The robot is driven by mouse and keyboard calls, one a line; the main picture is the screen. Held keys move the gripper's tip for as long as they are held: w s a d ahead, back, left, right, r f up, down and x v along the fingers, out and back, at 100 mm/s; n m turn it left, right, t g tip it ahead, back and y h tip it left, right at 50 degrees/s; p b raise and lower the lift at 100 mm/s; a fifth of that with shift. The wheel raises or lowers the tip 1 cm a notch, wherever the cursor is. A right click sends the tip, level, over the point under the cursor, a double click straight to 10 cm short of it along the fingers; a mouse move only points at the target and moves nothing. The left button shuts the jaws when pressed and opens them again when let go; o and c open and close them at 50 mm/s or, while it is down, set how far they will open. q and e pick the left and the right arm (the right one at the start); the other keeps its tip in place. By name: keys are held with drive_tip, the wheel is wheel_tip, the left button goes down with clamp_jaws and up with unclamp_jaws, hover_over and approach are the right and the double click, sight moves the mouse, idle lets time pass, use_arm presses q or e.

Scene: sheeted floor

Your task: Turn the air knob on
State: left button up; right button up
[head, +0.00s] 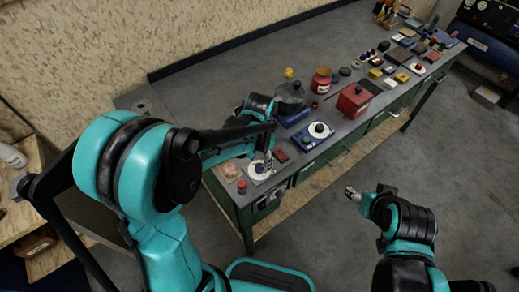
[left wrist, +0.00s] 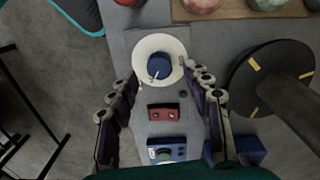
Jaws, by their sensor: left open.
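A dark blue knob on a white round dial (left wrist: 158,68) sits on a grey plate in the left wrist view. In the head view, a white dial with a dark knob (head: 257,170) lies near the bench's front-left corner. I cannot read a label marking it as the air knob. My left gripper (head: 268,160) is over this dial, pointing down. In the left wrist view its open fingers (left wrist: 160,80) stand either side of the dial's near edge, with nothing between them gripped. My right gripper (head: 353,193) is off the bench over the floor; its jaw state is unclear.
A red two-button block (left wrist: 163,112) and a blue module (left wrist: 166,150) lie nearer in the wrist view. Another white dial on a blue base (head: 319,131), a red box (head: 354,100) and a dark pot (head: 290,95) stand farther along the green bench (head: 240,215).

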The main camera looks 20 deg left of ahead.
sight(258, 168)
use_arm(q)
wheel_tip(258, 168, up, 10)
drive_tip(key=shift+f, duration=0.2)
drive_tip(key=shift+s, duration=0.1)
idle(0.4)
drive_tip(key=s+a+n+t, duration=0.2)
drive_tip(key=s+n+t, duration=0.1)
drive_tip(key=s, duration=0.2)
drive_tip(key=s+a+r+n+t, duration=0.1)
drive_tip(key=s+a+n+t, duration=0.1)
drive_tip(key=s+n+t, duration=0.1)
drive_tip(key=shift+s+a+t+b, duration=0.25)
drive_tip(key=shift+s+t+b, duration=0.25)
drive_tip(key=shift+s, duration=0.65)
